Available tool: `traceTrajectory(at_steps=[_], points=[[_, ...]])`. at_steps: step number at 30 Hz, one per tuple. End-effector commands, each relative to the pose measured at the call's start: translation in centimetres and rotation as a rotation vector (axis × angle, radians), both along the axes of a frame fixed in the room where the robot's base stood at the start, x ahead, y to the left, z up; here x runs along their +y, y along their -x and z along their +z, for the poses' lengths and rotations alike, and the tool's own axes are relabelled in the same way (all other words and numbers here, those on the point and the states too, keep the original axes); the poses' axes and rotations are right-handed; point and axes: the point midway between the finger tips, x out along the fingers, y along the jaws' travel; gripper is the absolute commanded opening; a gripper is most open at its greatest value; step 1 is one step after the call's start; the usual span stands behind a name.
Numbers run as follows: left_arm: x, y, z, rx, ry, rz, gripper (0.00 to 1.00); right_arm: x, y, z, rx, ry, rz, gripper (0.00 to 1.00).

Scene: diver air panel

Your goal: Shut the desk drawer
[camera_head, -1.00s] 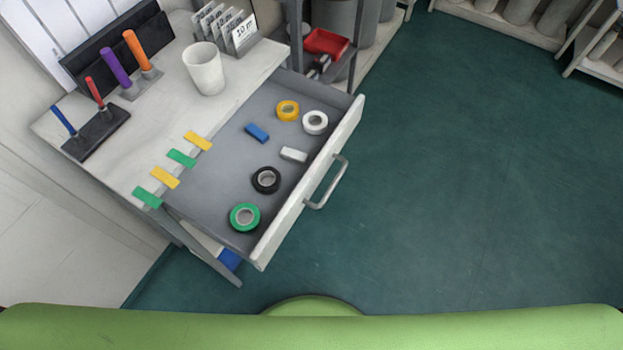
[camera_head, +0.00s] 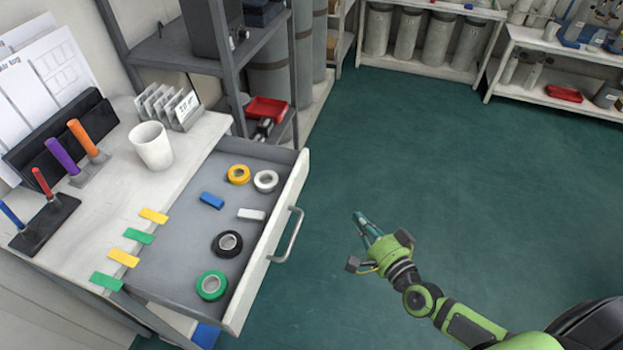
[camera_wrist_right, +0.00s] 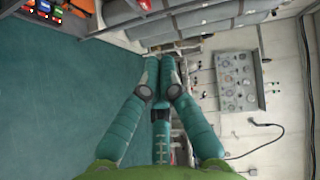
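The desk drawer (camera_head: 180,250) is pulled well out of the white desk (camera_head: 95,190). Its white front stands away from the desk edge and carries a grey bar handle (camera_head: 290,236). My right gripper (camera_head: 361,224) is in the air to the right of the handle, apart from it. Its teal fingers point toward the upper left in the head view. In the right wrist view the fingertips (camera_wrist_right: 164,62) come together with nothing seen between them. My left gripper is in neither view.
Tape rolls, such as a green one (camera_head: 212,285), and two small blocks lie in the drawer. A white cup (camera_head: 151,146) and tool holders stand on the desk. A grey shelf (camera_head: 185,52) stands behind. The green floor right of the drawer is clear.

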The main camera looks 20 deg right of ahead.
Motion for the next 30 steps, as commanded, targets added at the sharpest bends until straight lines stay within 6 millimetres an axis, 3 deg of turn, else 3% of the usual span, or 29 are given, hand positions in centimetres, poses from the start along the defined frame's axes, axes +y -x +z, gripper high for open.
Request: traceTrajectory(at_steps=[1, 3, 6, 13, 25, 30], points=[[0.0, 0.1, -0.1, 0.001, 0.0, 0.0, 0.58, 0.5, -0.1, 2.2, -0.026, -0.084, 0.0, 0.0], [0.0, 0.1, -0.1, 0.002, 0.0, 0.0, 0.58, 0.8, -0.2, 4.3, -0.043, -0.179, -0.005, 0.0], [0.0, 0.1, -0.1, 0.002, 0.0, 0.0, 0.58, 1.1, -0.3, 5.9, -0.055, -0.253, -0.009, 0.0], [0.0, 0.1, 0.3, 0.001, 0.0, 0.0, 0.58, 1.5, -2.3, 6.4, -0.059, -0.274, -0.013, 0.0], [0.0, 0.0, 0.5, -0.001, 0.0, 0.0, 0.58, 3.0, -10.2, 6.3, -0.06, -0.269, -0.012, 0.0], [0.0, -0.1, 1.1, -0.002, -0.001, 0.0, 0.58, 5.2, -11.6, 6.3, -0.057, -0.272, -0.011, 0.0]])
